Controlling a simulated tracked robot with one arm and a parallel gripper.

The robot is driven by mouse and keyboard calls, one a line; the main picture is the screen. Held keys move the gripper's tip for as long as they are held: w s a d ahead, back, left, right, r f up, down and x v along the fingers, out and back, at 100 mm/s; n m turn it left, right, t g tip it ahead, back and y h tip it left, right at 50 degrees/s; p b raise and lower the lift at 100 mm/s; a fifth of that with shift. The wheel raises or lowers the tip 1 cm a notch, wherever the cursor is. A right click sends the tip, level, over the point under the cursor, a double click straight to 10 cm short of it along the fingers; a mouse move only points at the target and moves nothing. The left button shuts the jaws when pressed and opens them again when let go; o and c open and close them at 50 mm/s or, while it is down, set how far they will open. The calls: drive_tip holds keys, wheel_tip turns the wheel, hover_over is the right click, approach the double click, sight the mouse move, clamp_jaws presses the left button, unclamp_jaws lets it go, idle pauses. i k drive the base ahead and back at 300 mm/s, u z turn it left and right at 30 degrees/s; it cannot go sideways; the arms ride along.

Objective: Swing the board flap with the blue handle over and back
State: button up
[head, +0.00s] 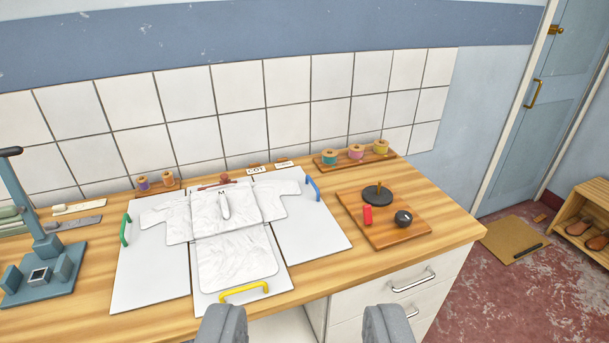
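The white folding board (133,285) lies flat on the wooden counter, with a white shirt (235,258) spread over it. The flap with the blue handle (313,188) is the right panel (318,235); it lies flat, and the shirt's right sleeve rests over its upper part. A green handle (125,230) is on the left panel and a yellow handle (244,291) on the bottom one. My gripper (308,325) is at the bottom edge of the view, in front of the counter. Its two fingers are wide apart with nothing between them.
Thread spools (356,152) stand on a rack behind. A blue-grey press (45,245) stands at the left. Drawers (400,295) are below the counter.

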sight(310, 231)
drive_tip(key=i, duration=1.55)
drive_tip(key=z, duration=0.05)
